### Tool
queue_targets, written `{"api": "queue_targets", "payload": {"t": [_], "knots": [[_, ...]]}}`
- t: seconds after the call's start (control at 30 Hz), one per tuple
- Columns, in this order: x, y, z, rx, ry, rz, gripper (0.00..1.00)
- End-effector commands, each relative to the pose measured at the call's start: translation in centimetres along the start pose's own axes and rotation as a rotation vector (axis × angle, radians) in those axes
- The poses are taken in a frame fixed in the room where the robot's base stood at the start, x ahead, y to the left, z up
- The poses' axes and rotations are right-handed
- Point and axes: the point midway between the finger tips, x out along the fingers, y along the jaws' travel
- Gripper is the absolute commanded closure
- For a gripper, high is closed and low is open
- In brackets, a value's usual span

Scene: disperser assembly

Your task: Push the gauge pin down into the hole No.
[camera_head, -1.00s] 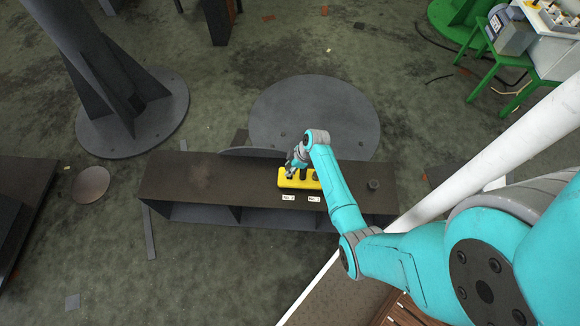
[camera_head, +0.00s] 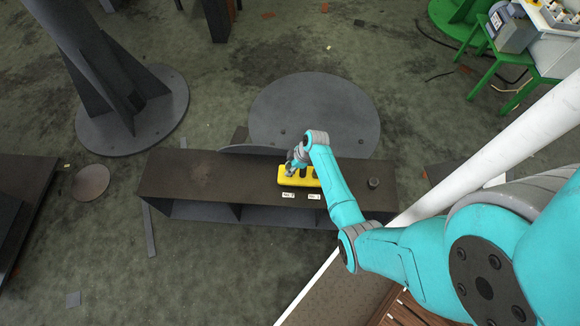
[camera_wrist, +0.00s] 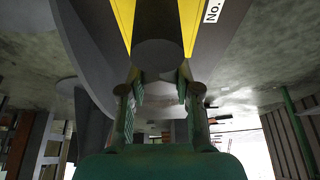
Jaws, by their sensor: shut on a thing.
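A yellow block (camera_head: 299,183) sits on the dark bench and has dark round spots along its top. My gripper (camera_head: 291,170) is over the block's left end in the head view. In the wrist view, the gripper (camera_wrist: 160,84) is shut on a dark cylinder, the gauge pin (camera_wrist: 161,54), which is between the two fingers. The yellow block (camera_wrist: 189,22) shows behind the pin. The pin's lower end and the hole under it are hidden, so I cannot tell how deep it sits.
The dark bench (camera_head: 200,180) has clear room left of the block. A small dark cylinder (camera_head: 373,183) stands to the right.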

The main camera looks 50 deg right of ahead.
Motion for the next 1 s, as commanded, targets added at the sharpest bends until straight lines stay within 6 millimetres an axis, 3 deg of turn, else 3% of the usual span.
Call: {"api": "queue_targets", "payload": {"t": [1.0], "knots": [[2.0, 0.0, 0.8, 0.000, 0.001, 0.000, 1.00]]}}
